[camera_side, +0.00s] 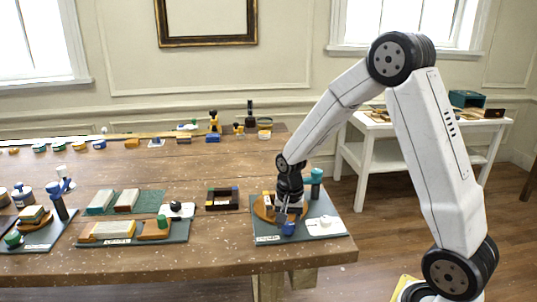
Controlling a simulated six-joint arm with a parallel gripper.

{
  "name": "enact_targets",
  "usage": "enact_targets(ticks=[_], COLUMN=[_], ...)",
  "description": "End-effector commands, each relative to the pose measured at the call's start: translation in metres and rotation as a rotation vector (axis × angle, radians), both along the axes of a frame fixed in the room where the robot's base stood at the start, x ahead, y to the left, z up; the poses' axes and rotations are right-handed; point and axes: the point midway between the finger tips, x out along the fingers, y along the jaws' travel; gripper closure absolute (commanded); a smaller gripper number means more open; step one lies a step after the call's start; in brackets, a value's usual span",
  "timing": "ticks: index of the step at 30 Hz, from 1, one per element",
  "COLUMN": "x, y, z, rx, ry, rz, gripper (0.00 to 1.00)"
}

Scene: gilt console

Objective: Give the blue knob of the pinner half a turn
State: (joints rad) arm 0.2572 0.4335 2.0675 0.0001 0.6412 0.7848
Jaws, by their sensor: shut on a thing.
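The blue knob (289,229) is small in the side view and sits near the front of a dark green board at the table's right end. My gripper (285,219) points down at it from above, with its fingers shut on the knob. The fingers cover the knob's upper part, so its turn angle cannot be told. A rounded orange-brown wooden piece (262,209), perhaps part of the pinner, stands just behind and left of the gripper. The rest of the pinner is partly hidden by my gripper.
On the same board (268,232), a teal-topped cylinder (316,184) stands behind right and a white piece (325,221) lies right of the knob. A dark open box (222,199) stands to the left. Bare wood lies in front of the boards.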

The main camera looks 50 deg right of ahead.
Motion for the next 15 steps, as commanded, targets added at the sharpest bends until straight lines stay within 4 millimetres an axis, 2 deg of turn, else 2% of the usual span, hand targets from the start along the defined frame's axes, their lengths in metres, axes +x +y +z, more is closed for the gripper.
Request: enact_targets(ticks=[15], x=[0.0005], y=[-0.0001], z=[0.0012], rx=[0.0], ry=[-0.002], rz=[-0.489], gripper=[1.0])
